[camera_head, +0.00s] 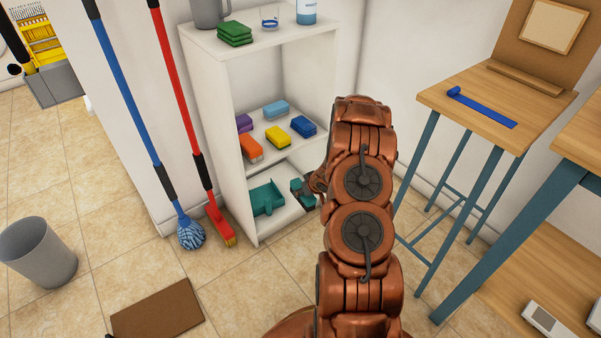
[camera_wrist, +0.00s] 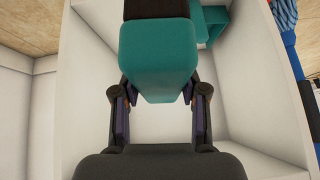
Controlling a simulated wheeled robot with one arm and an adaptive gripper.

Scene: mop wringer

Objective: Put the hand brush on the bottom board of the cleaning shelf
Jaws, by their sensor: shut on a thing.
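The hand brush has a teal body and dark bristles. It shows in the head view (camera_head: 301,194) inside the bottom compartment of the cleaning shelf, at the right side. In the wrist view the brush (camera_wrist: 158,55) sits between the fingers of my gripper (camera_wrist: 158,98), which is shut on it. My gripper (camera_head: 312,186) is partly hidden by my arm in the head view. The white cleaning shelf (camera_head: 212,95) has a bottom board (camera_head: 275,226) under the brush. I cannot tell whether the brush touches the board.
A teal dustpan (camera_head: 266,198) lies on the bottom board, left of the brush. Several sponges, including a yellow one (camera_head: 278,137), lie on the middle board. A blue mop (camera_head: 135,105) and red broom (camera_head: 183,100) lean left of the shelf. A wooden stool (camera_head: 480,95) stands right.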

